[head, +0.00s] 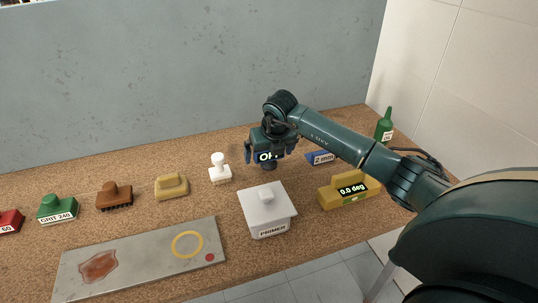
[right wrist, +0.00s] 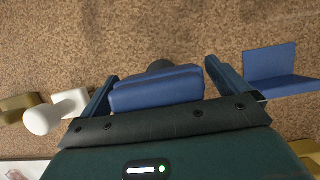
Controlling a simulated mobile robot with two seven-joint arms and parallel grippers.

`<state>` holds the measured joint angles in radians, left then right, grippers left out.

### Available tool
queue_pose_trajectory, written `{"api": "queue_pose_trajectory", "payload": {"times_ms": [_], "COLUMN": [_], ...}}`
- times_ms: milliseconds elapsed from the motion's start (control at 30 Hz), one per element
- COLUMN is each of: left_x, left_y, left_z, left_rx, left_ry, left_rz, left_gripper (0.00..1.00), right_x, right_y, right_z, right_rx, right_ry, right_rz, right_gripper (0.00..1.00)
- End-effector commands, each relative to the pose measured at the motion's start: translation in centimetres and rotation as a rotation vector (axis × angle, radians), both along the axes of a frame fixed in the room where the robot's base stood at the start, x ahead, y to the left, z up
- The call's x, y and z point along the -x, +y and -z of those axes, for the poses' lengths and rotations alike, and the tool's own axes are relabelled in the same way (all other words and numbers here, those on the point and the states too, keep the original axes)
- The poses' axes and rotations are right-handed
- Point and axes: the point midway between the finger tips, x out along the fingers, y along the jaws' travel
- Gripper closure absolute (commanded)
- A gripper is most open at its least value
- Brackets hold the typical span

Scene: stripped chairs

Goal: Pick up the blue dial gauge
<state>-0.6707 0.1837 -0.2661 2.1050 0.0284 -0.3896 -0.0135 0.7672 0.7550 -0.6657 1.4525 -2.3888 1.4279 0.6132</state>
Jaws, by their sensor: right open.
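The blue dial gauge (right wrist: 157,92) shows in the right wrist view as a blue block with a dark round part behind it. It lies between the two fingers of my right gripper (right wrist: 162,72), which are apart, with a visible gap on the right side. In the head view my right gripper (head: 268,150) is over the back middle of the bench and hides most of the gauge. A lit readout (head: 265,157) and a dark foot below it show there. My left gripper is in neither view.
A blue "2 mm" piece (head: 320,157) stands right of the gripper, a white-handled stamp (head: 220,170) left. A green bottle (head: 384,127) stands at the back right. A grey wall (head: 180,70) rises behind.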

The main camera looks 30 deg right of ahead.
Motion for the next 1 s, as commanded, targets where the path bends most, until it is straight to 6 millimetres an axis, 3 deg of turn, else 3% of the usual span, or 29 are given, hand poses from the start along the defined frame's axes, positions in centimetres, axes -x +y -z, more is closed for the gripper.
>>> {"api": "queue_pose_trajectory", "payload": {"times_ms": [233, 900, 1000], "left_x": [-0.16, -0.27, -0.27], "left_y": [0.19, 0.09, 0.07], "left_z": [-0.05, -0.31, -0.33], "left_rx": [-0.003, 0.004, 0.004], "left_ry": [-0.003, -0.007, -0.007], "left_rz": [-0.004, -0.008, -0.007], "left_gripper": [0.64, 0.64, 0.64], "right_x": [-0.07, -0.06, -0.12], "right_y": [-0.01, -0.01, -0.02], "right_z": [0.19, 0.13, 0.0], "right_rx": [0.0, -0.001, -0.001], "right_ry": [0.0, -0.001, -0.003], "right_rz": [0.0, 0.0, 0.001], "right_gripper": [0.0, 0.54, 0.54]}}
